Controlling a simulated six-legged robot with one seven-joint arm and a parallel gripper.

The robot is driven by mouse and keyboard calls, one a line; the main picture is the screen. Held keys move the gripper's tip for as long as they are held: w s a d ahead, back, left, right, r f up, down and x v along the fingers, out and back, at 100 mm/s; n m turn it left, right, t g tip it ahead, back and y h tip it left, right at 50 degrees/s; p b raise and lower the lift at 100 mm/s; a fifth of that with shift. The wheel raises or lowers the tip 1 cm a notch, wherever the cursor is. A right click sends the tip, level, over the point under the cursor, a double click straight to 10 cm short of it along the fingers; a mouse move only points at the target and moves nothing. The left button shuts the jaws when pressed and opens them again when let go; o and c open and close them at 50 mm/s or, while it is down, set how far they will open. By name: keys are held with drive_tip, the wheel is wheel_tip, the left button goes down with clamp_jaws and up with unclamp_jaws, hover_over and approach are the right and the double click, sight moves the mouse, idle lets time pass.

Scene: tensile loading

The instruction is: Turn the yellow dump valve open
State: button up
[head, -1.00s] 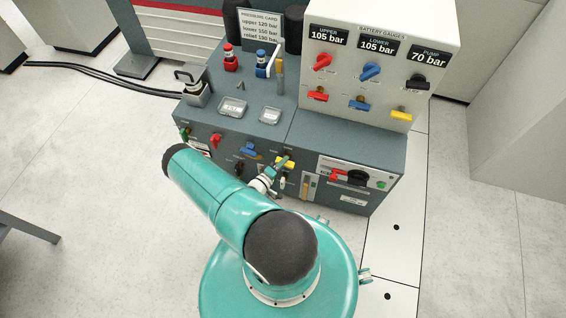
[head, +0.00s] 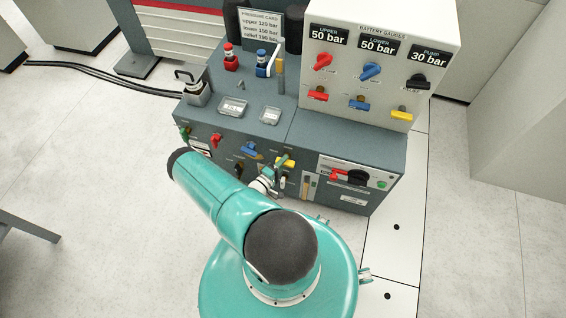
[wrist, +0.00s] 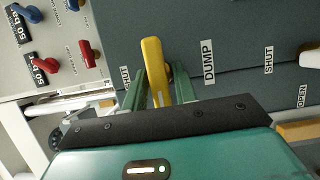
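The yellow dump valve handle (head: 285,162) is on the front face of the dark grey console. In the wrist view the handle (wrist: 154,62) stands nearly upright in the picture, tilted slightly, left of the DUMP label (wrist: 208,62). My gripper (wrist: 163,88) has its two green fingers on either side of the handle, close against it. In the head view my gripper (head: 281,176) is at the valve, partly hidden by my arm. The gauges read upper 50 bar (head: 328,36), lower 50 bar (head: 376,45) and pump 30 bar (head: 430,56).
Red (head: 216,140) and blue (head: 249,148) handles sit left of the dump valve. A pump panel with a black knob (head: 357,177) is to its right. The gauge box (head: 390,75) carries several coloured handles above.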

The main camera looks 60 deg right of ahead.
drive_tip(key=shift+o, duration=0.7)
drive_tip(key=shift+w+a, duration=0.1)
drive_tip(key=shift+a, duration=0.1)
drive_tip(key=v, duration=1.3)
drive_tip(key=shift+a, duration=0.15)
drive_tip(key=shift+w, duration=0.1)
